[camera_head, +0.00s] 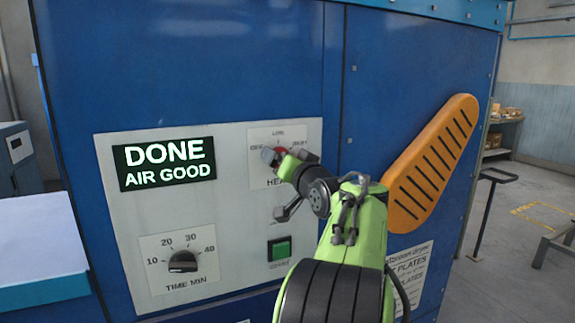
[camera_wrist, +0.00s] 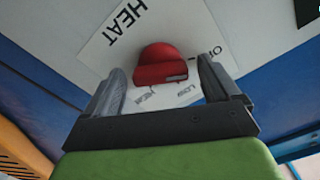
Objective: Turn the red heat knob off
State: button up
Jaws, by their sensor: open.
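The red heat knob (camera_head: 281,153) is on the light grey control panel (camera_head: 232,227) of the blue machine, below the LOW mark and partly hidden by my gripper in the head view. In the wrist view the red knob (camera_wrist: 161,65) sits between and just beyond the fingertips. Its pointer direction is hard to tell. My gripper (camera_head: 282,158) is open, with one finger on each side of the knob (camera_wrist: 158,85). I cannot tell whether either finger touches it.
A green-lit display (camera_head: 166,164) reads DONE, AIR GOOD. A black time knob (camera_head: 183,262) and a green button (camera_head: 279,248) are lower on the panel. An orange slotted handle (camera_head: 432,165) sticks out at the right. A white-topped surface (camera_head: 40,240) stands at the left.

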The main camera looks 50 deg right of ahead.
jog(key=v, duration=1.5)
jog(key=shift+s+a+b, duration=0.15)
jog(key=shift+s+b, duration=0.15)
jog(key=shift+s, duration=0.05)
jog(key=shift+f, duration=0.1)
jog(key=w+a+f+n+g+y+p, duration=0.1)
jog(key=w+a+f+n+y+p, duration=0.15)
jog(key=a, duration=0.45)
jog(key=w+a+f+n+g+y+p, duration=0.1)
jog(key=w+a+n+g+y+p, duration=0.15)
jog(key=a, duration=0.45)
jog(key=w+a+f+n+y+p, duration=0.2)
jog(key=w+a+y, duration=0.1)
jog(key=a, duration=0.4)
jog(key=s+a+f+n+g+y+p, duration=0.1)
jog(key=s+a+f+n+g+p, duration=0.3)
jog(key=s+a+f, duration=0.4)
jog(key=s+a+n+g, duration=0.1)
jog(key=s+a+g, duration=0.1)
jog(key=s+a, duration=0.1)
jog(key=shift+s, duration=0.1)
